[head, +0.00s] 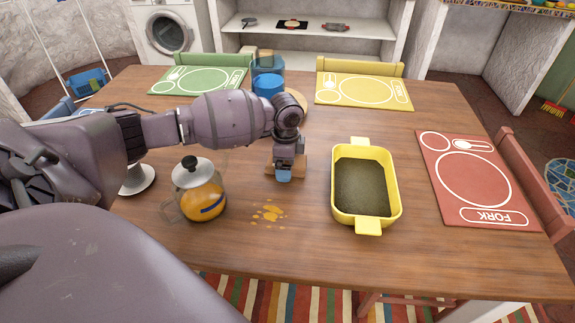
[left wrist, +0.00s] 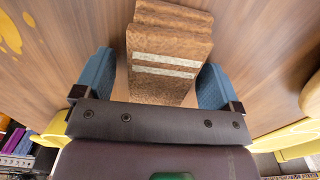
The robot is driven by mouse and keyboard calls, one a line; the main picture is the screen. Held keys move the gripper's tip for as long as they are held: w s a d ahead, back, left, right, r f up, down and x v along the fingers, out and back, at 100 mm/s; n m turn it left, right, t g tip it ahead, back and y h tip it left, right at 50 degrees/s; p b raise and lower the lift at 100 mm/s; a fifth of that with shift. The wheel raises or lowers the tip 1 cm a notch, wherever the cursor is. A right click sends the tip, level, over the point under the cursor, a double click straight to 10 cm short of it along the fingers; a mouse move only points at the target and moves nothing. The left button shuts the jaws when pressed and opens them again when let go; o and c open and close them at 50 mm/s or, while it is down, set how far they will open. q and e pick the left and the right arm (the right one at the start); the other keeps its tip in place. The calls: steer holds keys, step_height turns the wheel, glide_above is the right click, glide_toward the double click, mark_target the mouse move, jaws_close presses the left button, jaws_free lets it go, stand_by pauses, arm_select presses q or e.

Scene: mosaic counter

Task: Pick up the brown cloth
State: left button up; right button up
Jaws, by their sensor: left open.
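The brown cloth (head: 300,164) lies folded on the wooden table, partly hidden behind my left gripper (head: 284,175) in the head view. In the left wrist view the cloth (left wrist: 168,45) is a thick folded stack with two pale stripes. My left gripper (left wrist: 160,75) is open there, with one blue finger on each side of the cloth. A gap shows beside the left finger; whether the right finger touches cannot be told. My right gripper is not in view.
A glass teapot (head: 200,190) with orange liquid stands left of the gripper, near an orange spill (head: 268,212). A yellow baking dish (head: 395,190) stands to the right.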

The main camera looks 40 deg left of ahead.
arm_select(q)
steer(key=shift+r, duration=0.15)
steer(key=shift+c, duration=0.6)
steer(key=c, duration=0.9)
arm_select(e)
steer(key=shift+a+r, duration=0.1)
arm_select(q)
steer(key=shift+r, duration=0.45)
step_height(320, 180, up, 7)
steer(key=shift+w+r+p, duration=0.1)
steer(key=shift+r+p, duration=0.05)
steer(key=shift+p, duration=0.9)
step_height(320, 180, up, 12)
steer(key=shift+f+p, duration=0.1)
steer(key=shift+p, duration=1.1)
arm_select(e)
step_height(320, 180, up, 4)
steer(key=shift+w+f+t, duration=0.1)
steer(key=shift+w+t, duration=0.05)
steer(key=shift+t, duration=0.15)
